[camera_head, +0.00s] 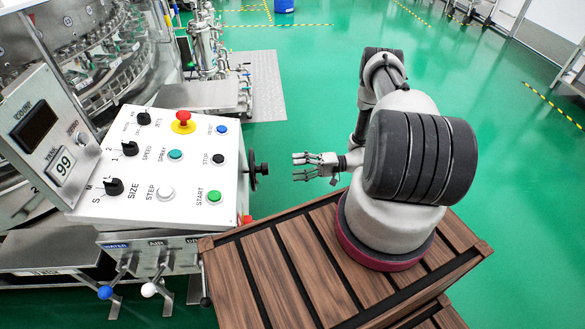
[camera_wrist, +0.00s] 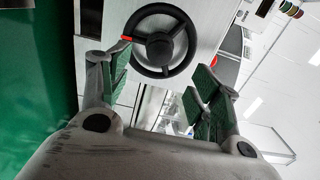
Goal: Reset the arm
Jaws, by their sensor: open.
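My gripper (camera_head: 307,167) is open and empty in the head view. It points left towards the control panel, with clear air between its fingertips and the panel's right side. In the wrist view my gripper (camera_wrist: 160,85) shows its two green-padded fingers spread apart. My arm is folded above its round base on the wooden-slatted top. The same handwheel (camera_head: 258,172) sits on the right side of the panel in the head view, left of my fingertips.
The white control panel (camera_head: 165,196) carries knobs, a red emergency button (camera_head: 183,116), a green start button (camera_head: 214,197) and other buttons. A display box (camera_head: 47,135) reads 99. The steel washer (camera_head: 85,45) stands behind. Green floor (camera_head: 300,100) is free beyond my gripper.

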